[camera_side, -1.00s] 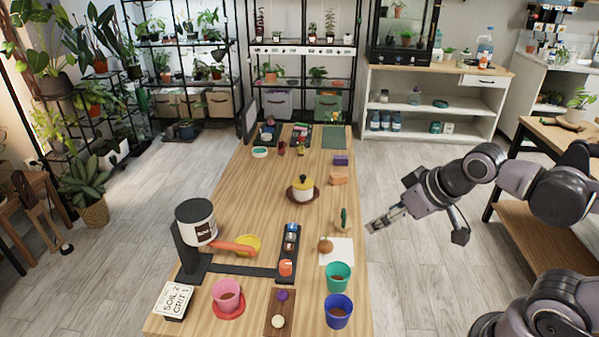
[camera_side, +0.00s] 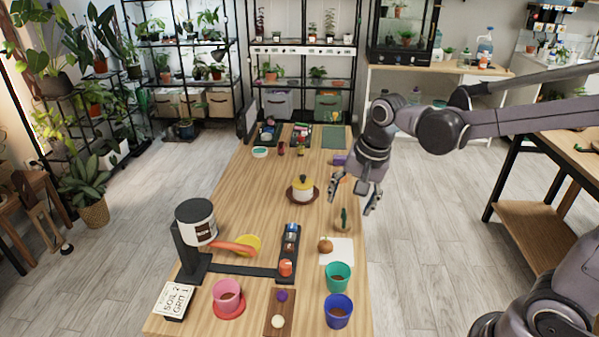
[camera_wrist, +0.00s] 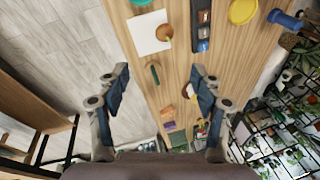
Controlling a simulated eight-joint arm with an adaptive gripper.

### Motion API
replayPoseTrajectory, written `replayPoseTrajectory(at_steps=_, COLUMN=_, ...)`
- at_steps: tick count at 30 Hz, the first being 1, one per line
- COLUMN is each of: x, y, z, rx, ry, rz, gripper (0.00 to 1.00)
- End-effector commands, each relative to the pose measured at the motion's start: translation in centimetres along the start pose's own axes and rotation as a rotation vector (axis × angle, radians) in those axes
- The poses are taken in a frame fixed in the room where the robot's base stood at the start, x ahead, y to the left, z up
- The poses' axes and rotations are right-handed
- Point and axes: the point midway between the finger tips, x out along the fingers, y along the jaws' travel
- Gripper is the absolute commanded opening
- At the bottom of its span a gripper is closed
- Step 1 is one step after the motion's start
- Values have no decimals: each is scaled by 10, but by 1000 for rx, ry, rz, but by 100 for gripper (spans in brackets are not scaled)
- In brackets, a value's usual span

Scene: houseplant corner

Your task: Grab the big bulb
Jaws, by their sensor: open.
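The big bulb (camera_side: 325,245) is brown and round with a short tip. It sits on a white sheet (camera_side: 343,258) near the table's right edge. In the wrist view the bulb (camera_wrist: 164,33) is at the top middle, on the right part of the sheet (camera_wrist: 142,40). My gripper (camera_side: 351,202) is open and empty, pointing down over the right edge of the table, farther back than the bulb and above the table. In the wrist view its two fingers (camera_wrist: 159,88) are spread wide, with the bulb well beyond them.
A teal pot (camera_side: 338,277) and a blue pot (camera_side: 338,311) stand in front of the sheet. A black rack (camera_side: 289,245) lies left of it.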

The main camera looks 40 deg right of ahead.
Motion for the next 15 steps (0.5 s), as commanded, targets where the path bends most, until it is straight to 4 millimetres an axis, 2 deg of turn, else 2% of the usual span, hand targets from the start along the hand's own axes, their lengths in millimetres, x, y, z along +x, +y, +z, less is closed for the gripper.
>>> replayPoseTrajectory(at_steps=3, x=19, y=-16, z=-8, rx=197, ry=-31, rz=64, gripper=66)
replayPoseTrajectory(at_steps=9, x=53, y=-34, z=-16, rx=504, ry=-52, rz=176, gripper=66)
replayPoseTrajectory(at_steps=15, x=75, y=-41, z=-19, rx=682, ry=-49, rz=244, gripper=66)
